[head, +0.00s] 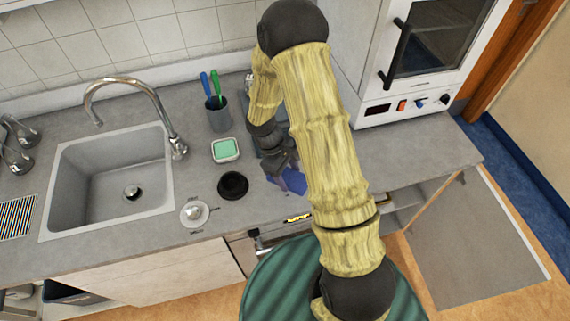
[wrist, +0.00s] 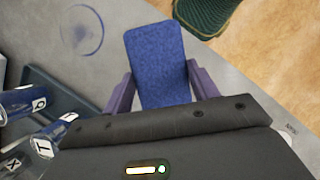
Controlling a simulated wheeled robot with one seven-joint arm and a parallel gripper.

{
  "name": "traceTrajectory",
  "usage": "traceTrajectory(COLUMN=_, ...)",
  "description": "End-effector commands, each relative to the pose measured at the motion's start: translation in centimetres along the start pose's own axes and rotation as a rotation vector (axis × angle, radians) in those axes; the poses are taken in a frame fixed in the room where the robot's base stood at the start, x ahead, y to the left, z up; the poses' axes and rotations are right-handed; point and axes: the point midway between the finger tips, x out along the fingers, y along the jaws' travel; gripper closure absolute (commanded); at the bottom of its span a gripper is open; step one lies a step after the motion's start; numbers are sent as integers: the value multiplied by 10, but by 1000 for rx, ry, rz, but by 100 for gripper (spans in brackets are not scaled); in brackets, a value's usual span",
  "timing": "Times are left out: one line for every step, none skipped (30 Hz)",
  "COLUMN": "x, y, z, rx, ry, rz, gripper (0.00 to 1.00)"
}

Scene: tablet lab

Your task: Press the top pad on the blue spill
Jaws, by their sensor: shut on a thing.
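My gripper (head: 285,171) is over the counter right of the sink, partly hidden by my arm. In the wrist view its two purple fingers (wrist: 161,86) are shut on the sides of a blue pad (wrist: 155,50), which sticks out beyond them. The pad also shows as a blue patch below the gripper in the head view (head: 291,181). The blue spill (wrist: 82,30) is a thin round see-through patch on the counter, left of the pad and apart from it in the wrist view. I cannot make out the spill in the head view.
A teal pad in a white dish (head: 226,150), a black bowl (head: 233,185), a cup with pens (head: 217,115) and a white lidded dish (head: 195,212) stand to the left. A green ribbed seat (head: 270,285) is in front.

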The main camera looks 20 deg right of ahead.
Motion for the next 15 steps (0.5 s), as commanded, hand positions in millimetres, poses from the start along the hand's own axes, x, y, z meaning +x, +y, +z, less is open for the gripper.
traceTrajectory(x=0, y=0, z=0, rx=0, ry=0, rz=0, gripper=62)
traceTrajectory(x=0, y=0, z=0, rx=0, ry=0, rz=0, gripper=62)
traceTrajectory(x=0, y=0, z=0, rx=1, ry=0, rz=0, gripper=62)
traceTrajectory(x=0, y=0, z=0, rx=1, ry=0, rz=-1, gripper=62)
traceTrajectory(x=0, y=0, z=0, rx=1, ry=0, rz=-1, gripper=62)
traceTrajectory(x=0, y=0, z=0, rx=2, ry=0, rz=-1, gripper=62)
traceTrajectory(x=0, y=0, z=1, rx=2, ry=0, rz=-1, gripper=62)
traceTrajectory(x=0, y=0, z=1, rx=2, ry=0, rz=-1, gripper=62)
traceTrajectory(x=0, y=0, z=0, rx=2, ry=0, rz=-1, gripper=62)
traceTrajectory(x=0, y=0, z=0, rx=2, ry=0, rz=-1, gripper=62)
traceTrajectory(x=1, y=0, z=0, rx=1, ry=0, rz=-1, gripper=62)
traceTrajectory(x=2, y=0, z=0, rx=1, ry=0, rz=-1, gripper=62)
traceTrajectory(x=3, y=0, z=0, rx=1, ry=0, rz=-1, gripper=62)
traceTrajectory(x=4, y=0, z=-1, rx=1, ry=0, rz=-1, gripper=62)
traceTrajectory(x=6, y=0, z=-2, rx=1, ry=0, rz=-1, gripper=62)
